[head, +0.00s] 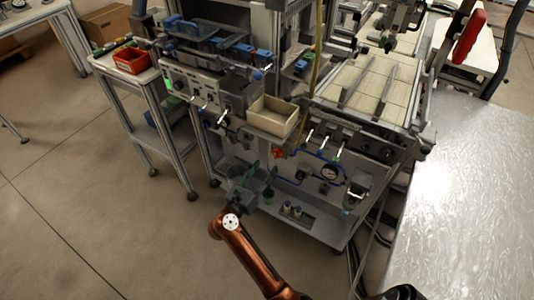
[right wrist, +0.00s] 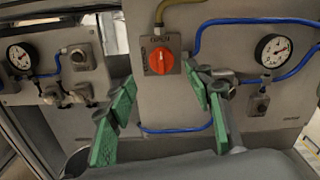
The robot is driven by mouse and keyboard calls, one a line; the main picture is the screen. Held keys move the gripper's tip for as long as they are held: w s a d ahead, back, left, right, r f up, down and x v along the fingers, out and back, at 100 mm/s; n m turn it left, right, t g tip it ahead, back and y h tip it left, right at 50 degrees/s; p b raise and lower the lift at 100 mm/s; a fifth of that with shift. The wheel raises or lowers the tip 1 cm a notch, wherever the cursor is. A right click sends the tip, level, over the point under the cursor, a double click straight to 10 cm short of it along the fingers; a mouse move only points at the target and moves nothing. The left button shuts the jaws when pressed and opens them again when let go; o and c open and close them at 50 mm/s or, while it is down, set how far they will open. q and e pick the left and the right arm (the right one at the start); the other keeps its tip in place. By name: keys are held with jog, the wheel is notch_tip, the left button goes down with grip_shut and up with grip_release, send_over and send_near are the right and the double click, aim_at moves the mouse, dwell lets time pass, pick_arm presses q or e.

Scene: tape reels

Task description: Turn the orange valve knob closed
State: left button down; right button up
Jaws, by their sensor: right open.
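The orange valve knob (right wrist: 161,61) sits on a grey plate with "OPEN" lettered above it, in the upper middle of the right wrist view. In the head view the knob (head: 277,153) is a small orange spot on the front of the machine. My right gripper (right wrist: 162,97) is open, with green-padded fingers spread left and right below the knob in the wrist view. Nothing is between the fingers, and they appear apart from the knob. In the head view the right gripper (head: 259,181) is in front of the panel, below and left of the knob. My left gripper is not in view.
A yellow hose enters the valve from above. Blue tubing (right wrist: 250,21) and a pressure gauge (right wrist: 273,50) lie to its right, another gauge (right wrist: 20,56) to the left. A beige bin (head: 272,117) juts out above the knob. Open floor (head: 110,220) lies left.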

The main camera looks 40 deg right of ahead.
aim_at(275, 156)
jog(key=x, duration=0.3)
jog(key=b+x, duration=0.1)
jog(key=x, duration=0.1)
jog(key=shift+d+f, duration=0.25)
jog(key=shift+d, duration=0.15)
jog(key=shift+w+d+r, duration=0.1)
jog(key=shift+w+d, duration=0.2)
jog(key=shift+d, duration=0.25)
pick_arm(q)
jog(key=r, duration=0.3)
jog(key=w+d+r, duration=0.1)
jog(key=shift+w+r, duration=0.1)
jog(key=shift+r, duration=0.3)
pick_arm(e)
jog(key=shift+c, duration=0.4)
jog(key=c, duration=1.1)
